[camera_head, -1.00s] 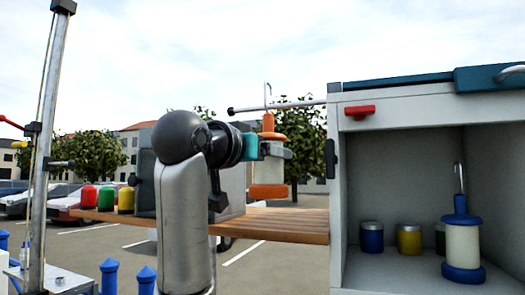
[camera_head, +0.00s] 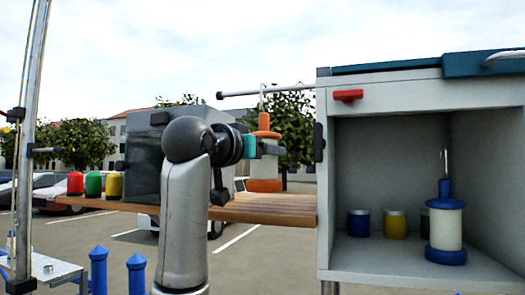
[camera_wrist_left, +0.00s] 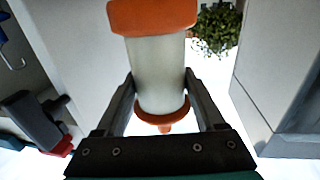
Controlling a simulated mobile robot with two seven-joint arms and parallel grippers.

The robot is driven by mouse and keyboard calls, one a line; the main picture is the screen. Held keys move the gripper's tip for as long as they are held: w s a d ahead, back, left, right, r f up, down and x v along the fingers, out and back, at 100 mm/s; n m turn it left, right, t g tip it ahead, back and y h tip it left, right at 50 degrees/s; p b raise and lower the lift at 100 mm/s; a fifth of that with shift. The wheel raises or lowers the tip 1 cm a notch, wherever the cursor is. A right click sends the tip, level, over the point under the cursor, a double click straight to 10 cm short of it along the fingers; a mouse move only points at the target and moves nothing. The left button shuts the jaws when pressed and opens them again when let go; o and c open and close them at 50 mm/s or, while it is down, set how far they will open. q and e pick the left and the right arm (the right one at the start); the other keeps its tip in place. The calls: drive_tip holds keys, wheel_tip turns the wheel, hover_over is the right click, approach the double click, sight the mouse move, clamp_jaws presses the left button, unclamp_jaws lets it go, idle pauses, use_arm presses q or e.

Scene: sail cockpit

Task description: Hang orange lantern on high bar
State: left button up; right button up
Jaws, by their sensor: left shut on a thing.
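The orange lantern (camera_head: 264,185) has a pale body, orange cap and base, and a thin wire hook on top. It hangs upright in my left gripper (camera_head: 266,148), which is shut on its body. In the left wrist view the lantern (camera_wrist_left: 157,72) sits between the two fingers of the gripper (camera_wrist_left: 160,90). The high bar (camera_head: 237,94) is a thin grey rod with a dark end knob, running left from the cabinet. The hook's top shows just above the bar's line; I cannot tell whether it is over the bar or only in front. My right gripper is not in view.
The grey cabinet (camera_head: 331,245) stands right, holding a blue lantern (camera_head: 445,225) and several small cans. A red handle (camera_head: 348,95) sits on its front. A wooden shelf (camera_head: 270,209) runs below the lantern, with red, green and yellow items at its left. A metal pole (camera_head: 28,130) stands left.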

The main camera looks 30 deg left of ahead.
use_arm(q)
drive_tip(key=o, duration=1.6)
drive_tip(key=shift+s, duration=0.5)
drive_tip(key=s+b, duration=0.1)
drive_tip(key=s, duration=0.3)
drive_tip(key=s+b, duration=0.2)
drive_tip(key=s, duration=0.3)
drive_tip(key=s+d+b, duration=0.1)
drive_tip(key=s+b, duration=0.1)
drive_tip(key=s, duration=0.3)
drive_tip(key=shift+s+d, duration=0.1)
drive_tip(key=shift+s, duration=0.05)
